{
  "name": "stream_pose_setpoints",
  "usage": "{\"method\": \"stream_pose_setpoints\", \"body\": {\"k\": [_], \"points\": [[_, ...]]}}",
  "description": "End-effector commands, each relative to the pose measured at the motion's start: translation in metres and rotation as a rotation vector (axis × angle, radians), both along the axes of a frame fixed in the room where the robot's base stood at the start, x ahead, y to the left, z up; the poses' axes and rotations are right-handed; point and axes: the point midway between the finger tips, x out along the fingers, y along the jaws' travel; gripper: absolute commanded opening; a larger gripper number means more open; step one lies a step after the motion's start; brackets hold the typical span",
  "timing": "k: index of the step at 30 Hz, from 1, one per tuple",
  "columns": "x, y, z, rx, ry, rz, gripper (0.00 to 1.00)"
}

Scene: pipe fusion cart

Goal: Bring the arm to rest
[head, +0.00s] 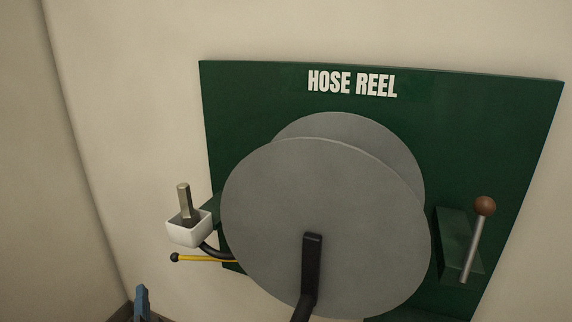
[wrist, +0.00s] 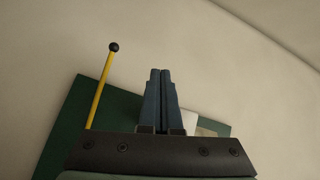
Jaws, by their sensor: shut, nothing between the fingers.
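My gripper (wrist: 160,72) points up in the wrist view, its two blue-grey fingers closed together with nothing between them. In the head view only a blue piece of my gripper (head: 142,300) shows at the bottom left edge, below the yellow rod. The rest of my arm is out of the head view. The gripper appears apart from the hose reel and the wall.
A green hose reel board (head: 240,100) carries large grey discs (head: 320,220) with a black crank (head: 312,260). A white cup (head: 188,233) holding a metal hex bar (head: 184,203) and a yellow rod (head: 208,260) jut out left. A brown-knobbed lever (head: 474,245) is at right.

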Motion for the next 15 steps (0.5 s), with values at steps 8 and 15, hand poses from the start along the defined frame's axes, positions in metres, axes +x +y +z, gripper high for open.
{"method": "stream_pose_setpoints", "body": {"k": [8, 15], "points": [[0.026, -0.071, 0.152, -0.187, -0.304, -0.115, 0.0], [-0.005, -0.164, 0.308, -0.464, -0.611, -0.322, 0.0]]}}
